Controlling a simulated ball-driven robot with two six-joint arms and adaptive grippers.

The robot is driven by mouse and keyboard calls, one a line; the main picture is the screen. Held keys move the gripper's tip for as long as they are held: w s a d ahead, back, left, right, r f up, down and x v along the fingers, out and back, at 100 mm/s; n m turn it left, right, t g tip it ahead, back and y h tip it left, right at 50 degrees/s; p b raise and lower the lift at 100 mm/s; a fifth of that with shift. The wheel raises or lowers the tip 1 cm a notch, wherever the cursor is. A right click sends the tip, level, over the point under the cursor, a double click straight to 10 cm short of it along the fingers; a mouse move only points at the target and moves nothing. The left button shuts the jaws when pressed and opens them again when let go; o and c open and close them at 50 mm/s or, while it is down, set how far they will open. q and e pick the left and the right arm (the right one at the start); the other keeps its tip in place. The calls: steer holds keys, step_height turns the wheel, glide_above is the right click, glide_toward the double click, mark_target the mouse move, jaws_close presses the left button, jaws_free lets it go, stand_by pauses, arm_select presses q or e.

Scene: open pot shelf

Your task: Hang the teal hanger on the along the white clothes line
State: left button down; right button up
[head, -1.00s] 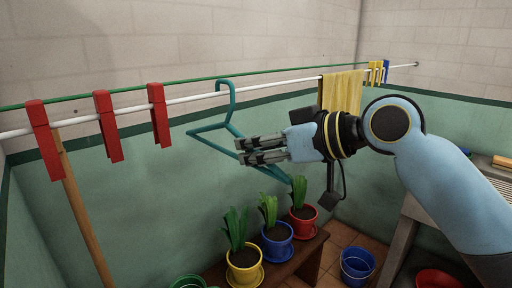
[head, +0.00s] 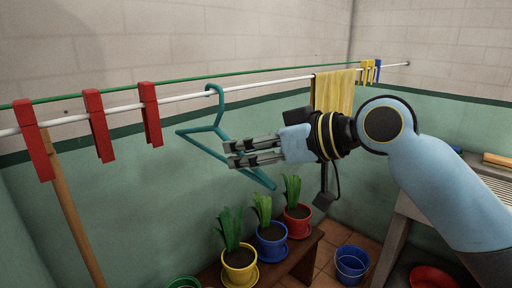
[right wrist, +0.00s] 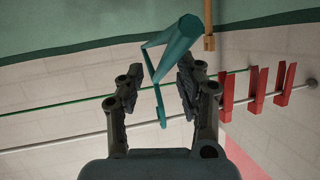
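The teal hanger (head: 232,142) is at the white clothes line (head: 186,98), left of the yellow cloth. Its hook (head: 213,90) is up at the line and appears to be over it. Its body is tilted, with its long bar sloping down to the right. My right gripper (head: 228,154) is at the hanger's body. In the right wrist view my right gripper (right wrist: 160,82) has its fingers apart, with the hanger (right wrist: 174,48) between them and a gap visible beside it. My left gripper is not in view.
Several red clips (head: 98,125) are on the line to the left. A yellow cloth (head: 333,91) hangs at right, with yellow and blue clips beyond. A green line (head: 250,74) runs behind. Potted plants (head: 270,232) stand on a bench below. A blue bucket (head: 351,264) is on the floor.

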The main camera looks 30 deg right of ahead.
steer(key=v, duration=0.7)
steer(key=shift+s, duration=0.15)
